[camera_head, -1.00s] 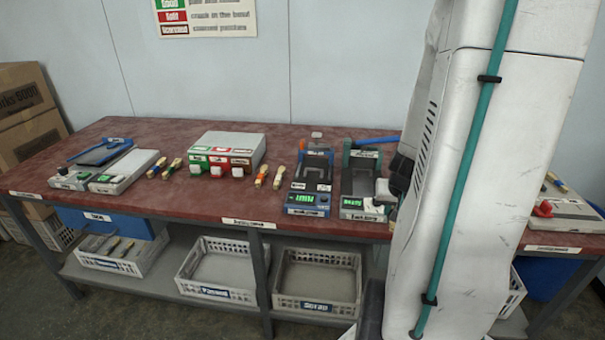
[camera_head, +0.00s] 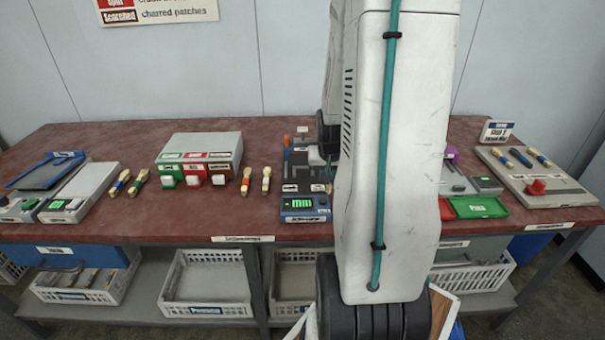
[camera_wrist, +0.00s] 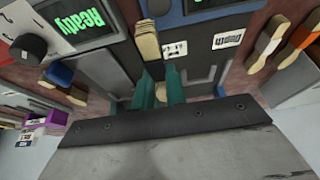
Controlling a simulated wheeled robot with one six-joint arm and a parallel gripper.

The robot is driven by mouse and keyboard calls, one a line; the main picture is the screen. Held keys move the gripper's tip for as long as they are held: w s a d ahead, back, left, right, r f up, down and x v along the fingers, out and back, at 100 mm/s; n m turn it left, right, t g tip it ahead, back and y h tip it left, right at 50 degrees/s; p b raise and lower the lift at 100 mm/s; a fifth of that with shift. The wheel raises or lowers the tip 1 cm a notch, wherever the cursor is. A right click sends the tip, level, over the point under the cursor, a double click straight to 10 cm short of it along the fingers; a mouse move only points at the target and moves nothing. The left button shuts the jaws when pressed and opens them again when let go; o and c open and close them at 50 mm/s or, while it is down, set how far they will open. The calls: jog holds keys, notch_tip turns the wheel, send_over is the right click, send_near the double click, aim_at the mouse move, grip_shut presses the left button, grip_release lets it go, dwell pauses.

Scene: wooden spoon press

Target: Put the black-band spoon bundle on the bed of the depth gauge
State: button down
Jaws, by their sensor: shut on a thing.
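My gripper (camera_wrist: 160,92) shows in the wrist view with its teal fingers shut on a bundle of pale wooden spoons (camera_wrist: 147,42). I cannot tell whether the bundle touches the bed. In the head view the gauge (camera_head: 303,205) shows a blue front and a green mm display; my arm hides most of the gripper there.
Two banded bundles (camera_head: 247,180) (camera_head: 266,180) lie left of the gauge. A grey box with coloured buttons (camera_head: 200,155) stands farther left. A device with a Ready display (camera_wrist: 85,20) adjoins the gauge.

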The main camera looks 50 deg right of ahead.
send_over(304, 180)
jog(key=s+a, duration=0.1)
jog(key=shift+s+f, duration=0.2)
jog(key=shift+f, duration=0.2)
jog(key=shift+w+f, duration=0.15)
jog(key=shift+f, duration=0.45)
jog(key=shift+w+f, duration=0.15)
jog(key=shift+f, duration=1.05)
jog(key=shift+f, duration=0.1)
jog(key=c, duration=1.4)
grip_release()
jog(key=shift+c, duration=0.2)
